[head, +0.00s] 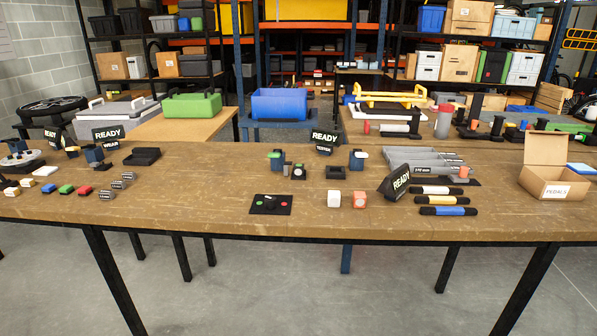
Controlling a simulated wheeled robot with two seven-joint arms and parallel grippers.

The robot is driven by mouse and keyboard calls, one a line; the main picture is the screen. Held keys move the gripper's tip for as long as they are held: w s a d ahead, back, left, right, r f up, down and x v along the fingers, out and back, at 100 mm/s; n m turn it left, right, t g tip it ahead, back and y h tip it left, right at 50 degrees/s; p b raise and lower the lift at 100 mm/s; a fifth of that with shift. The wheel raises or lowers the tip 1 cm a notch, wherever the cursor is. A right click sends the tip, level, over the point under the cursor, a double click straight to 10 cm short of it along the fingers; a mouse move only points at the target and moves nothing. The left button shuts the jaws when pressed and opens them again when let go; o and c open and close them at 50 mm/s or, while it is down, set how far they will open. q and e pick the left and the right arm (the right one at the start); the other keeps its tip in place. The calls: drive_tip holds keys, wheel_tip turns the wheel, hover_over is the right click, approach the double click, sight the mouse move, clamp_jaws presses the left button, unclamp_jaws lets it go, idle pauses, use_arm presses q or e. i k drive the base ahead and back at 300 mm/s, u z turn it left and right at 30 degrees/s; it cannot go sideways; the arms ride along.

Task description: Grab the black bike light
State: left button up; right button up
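Several small items stand around the middle of the wooden table in the head view. A small black block with a pale round face (298,172) stands behind the dark panel and may be the black bike light; it is too small to be sure. A white cube (334,199) and an orange-red cube (359,200) of similar size stand nearer the front edge. A black open-looking box (335,172) sits to the right of the black block. Neither of my grippers shows in this view.
The wooden table (220,205) has bare room left of the dark panel (271,204) with green and red dots. Small coloured blocks (66,189) lie at left.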

sight(298, 169)
drive_tip(key=u, duration=0.8)
drive_tip(key=i, duration=1.6)
drive_tip(key=z, duration=0.85)
